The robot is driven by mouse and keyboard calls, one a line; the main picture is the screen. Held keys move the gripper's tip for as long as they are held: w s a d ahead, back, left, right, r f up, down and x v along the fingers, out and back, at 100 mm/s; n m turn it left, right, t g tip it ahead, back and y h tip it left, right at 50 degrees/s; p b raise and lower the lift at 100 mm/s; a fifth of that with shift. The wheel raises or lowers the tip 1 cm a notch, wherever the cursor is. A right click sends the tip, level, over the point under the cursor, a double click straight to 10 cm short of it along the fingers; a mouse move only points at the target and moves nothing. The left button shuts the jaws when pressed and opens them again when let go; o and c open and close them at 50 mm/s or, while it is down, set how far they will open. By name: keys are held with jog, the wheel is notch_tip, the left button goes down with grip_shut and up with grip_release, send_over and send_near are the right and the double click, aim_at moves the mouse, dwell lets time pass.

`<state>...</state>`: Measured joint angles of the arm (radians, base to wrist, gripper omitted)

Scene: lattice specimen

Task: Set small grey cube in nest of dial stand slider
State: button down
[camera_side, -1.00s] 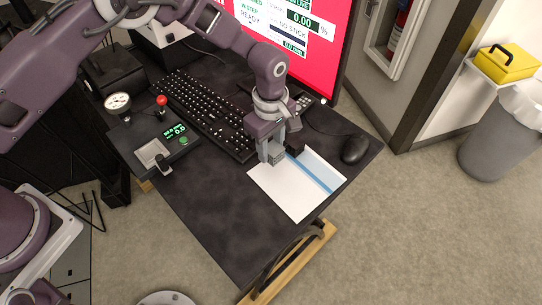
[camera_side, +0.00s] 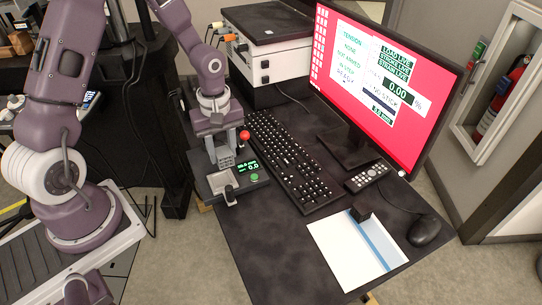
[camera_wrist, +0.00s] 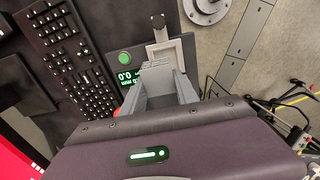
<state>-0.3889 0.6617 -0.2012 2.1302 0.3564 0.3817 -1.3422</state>
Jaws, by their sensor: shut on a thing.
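My gripper (camera_side: 226,160) points down over the dial stand (camera_side: 262,181), its fingers shut on the small grey cube (camera_side: 226,157). In the wrist view the cube (camera_wrist: 157,72) shows between the two fingertips. The dial stand has a green readout, a green button and a red-knobbed lever. Its pale slider (camera_side: 230,195) lies at the stand's front; in the wrist view the slider (camera_wrist: 174,48) is just beyond the cube, with a dark knob past it. The cube looks above or beside the slider; I cannot tell whether they touch.
A keyboard (camera_side: 287,155) lies right of the stand. A white sheet with a blue stripe (camera_side: 345,256) bears a small black block (camera_side: 360,213). A mouse (camera_side: 425,230), remote (camera_side: 368,176) and monitor (camera_side: 405,90) stand further right. The front table middle is clear.

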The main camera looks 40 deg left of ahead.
jog(key=shift+s+a, duration=0.35)
jog(key=shift+s, duration=0.2)
jog(key=shift+s+f, duration=0.15)
jog(key=shift+f, duration=2.4)
jog(key=c, duration=1.5)
grip_release()
grip_shut()
